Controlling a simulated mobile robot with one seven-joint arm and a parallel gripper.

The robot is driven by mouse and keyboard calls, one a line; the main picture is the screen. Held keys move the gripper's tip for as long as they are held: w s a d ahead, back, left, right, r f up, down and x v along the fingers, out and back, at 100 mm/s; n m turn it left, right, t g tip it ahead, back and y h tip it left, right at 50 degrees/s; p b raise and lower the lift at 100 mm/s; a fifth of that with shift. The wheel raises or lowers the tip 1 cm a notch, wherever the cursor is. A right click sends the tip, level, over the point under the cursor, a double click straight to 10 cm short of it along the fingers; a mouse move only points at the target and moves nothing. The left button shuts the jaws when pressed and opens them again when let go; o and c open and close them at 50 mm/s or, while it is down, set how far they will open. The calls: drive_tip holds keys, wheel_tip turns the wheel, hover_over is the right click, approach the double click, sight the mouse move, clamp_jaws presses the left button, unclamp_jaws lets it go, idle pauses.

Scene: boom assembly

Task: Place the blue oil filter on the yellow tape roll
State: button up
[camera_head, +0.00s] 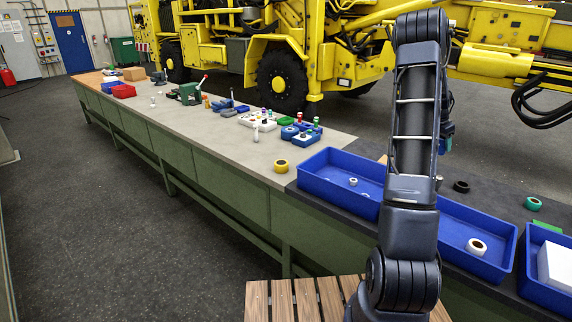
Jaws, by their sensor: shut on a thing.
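The yellow tape roll (281,166) lies flat on the grey bench top, close to its front edge and left of the large blue bin. Nothing sits on it. My gripper (446,144) is mostly hidden behind my raised arm. Only a small dark and blue part shows at the arm's right edge, above the dark bench. The blue there appears to be the blue oil filter (447,130), held by the gripper; its shape and the fingertips cannot be made out. The gripper is well to the right of the tape roll.
Blue bins (322,184) line the bench's right part. A short blue cylinder (289,132) and small colourful parts stand behind the tape roll. Black (461,186) and green (533,203) rolls lie behind the bins. The bench around the tape roll is clear.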

drive_tip(key=w+a+n+t, duration=0.1)
drive_tip(key=w+a+n, duration=0.3)
drive_tip(key=w+a, duration=0.95)
wheel_tip(320, 180, up, 4)
drive_tip(key=n+t+y, duration=0.3)
drive_tip(key=n+y, duration=0.1)
drive_tip(key=n, duration=0.8)
hover_over(281, 160)
drive_tip(key=s, duration=0.2)
wheel_tip(281, 160, down, 20)
drive_tip(key=shift+r, duration=0.2)
drive_tip(key=shift+f, duration=0.1)
drive_tip(key=o, duration=1.1)
drive_tip(key=shift+o, duration=0.2)
